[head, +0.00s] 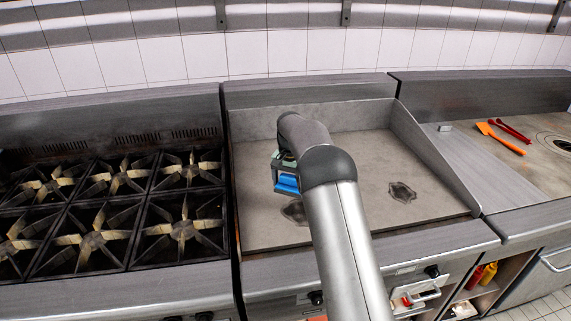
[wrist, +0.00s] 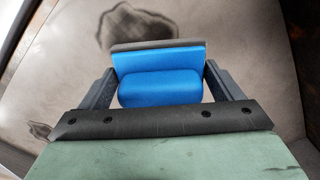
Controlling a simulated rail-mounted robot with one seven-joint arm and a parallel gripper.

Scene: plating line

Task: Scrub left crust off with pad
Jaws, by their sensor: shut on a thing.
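The left crust (head: 295,211) is a dark, irregular stain on the griddle plate (head: 350,150), partly hidden behind my arm in the head view. In the wrist view what looks like this crust (wrist: 118,30) lies just beyond the pad, its near edge hidden by it. The pad (head: 286,183) is blue with a dark grey layer on one face; it fills the space between the fingers in the wrist view (wrist: 160,85). My gripper (wrist: 158,88) is shut on it. The pad appears to be above the plate; contact cannot be told.
A second dark crust (head: 402,193) lies on the right half of the plate. A gas range with several burners (head: 110,210) adjoins on the left. A raised steel side wall (head: 435,150) bounds the plate on the right. Orange and red utensils (head: 503,136) lie beyond it.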

